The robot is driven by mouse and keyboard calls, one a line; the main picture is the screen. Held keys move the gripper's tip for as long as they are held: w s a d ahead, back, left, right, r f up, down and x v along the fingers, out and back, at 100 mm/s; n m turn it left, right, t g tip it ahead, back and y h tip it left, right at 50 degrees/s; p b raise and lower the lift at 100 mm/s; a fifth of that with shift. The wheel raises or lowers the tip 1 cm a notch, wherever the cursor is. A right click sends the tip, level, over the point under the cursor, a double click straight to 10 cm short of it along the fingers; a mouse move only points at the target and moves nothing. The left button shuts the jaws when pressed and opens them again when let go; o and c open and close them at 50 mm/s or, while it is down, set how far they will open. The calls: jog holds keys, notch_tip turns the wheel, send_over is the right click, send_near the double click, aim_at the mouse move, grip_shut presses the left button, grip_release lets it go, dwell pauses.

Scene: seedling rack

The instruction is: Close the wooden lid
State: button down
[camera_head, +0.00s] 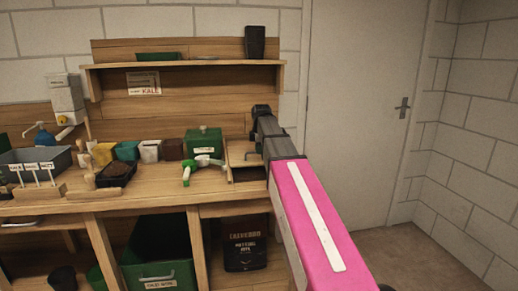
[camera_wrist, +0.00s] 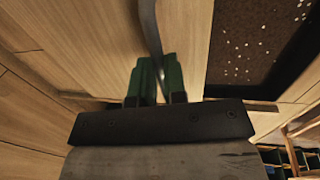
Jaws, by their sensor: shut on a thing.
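The wooden box (camera_head: 231,163) stands at the right end of the bench, with part of its dark inside showing. In the wrist view its open part (camera_wrist: 255,45) holds dark soil with white specks. The pale wooden lid (camera_wrist: 185,28) lies beside that opening and leaves it uncovered. My gripper (camera_head: 256,143) is at the box, mostly hidden behind my arm in the head view. In the wrist view its green fingers (camera_wrist: 158,70) are shut on a thin grey bar (camera_wrist: 150,32), which looks like a handle over the lid. Where the bar attaches is hidden.
A green box (camera_head: 203,141), a green-and-white tool (camera_head: 190,172) and several small pots stand left of the box. A shelf (camera_head: 190,64) runs above the bench. A black sack (camera_head: 245,248) and a green bin (camera_head: 158,270) are below. Floor to the right is clear.

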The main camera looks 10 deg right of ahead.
jog(key=s, duration=1.4)
jog(key=c, duration=1.2)
grip_release()
jog(key=shift+s, duration=0.1)
jog(key=shift+o, duration=0.2)
jog(key=shift+r, duration=0.15)
notch_tip(320, 180, up, 10)
jog(key=s, duration=0.2)
jog(key=shift+r, duration=0.2)
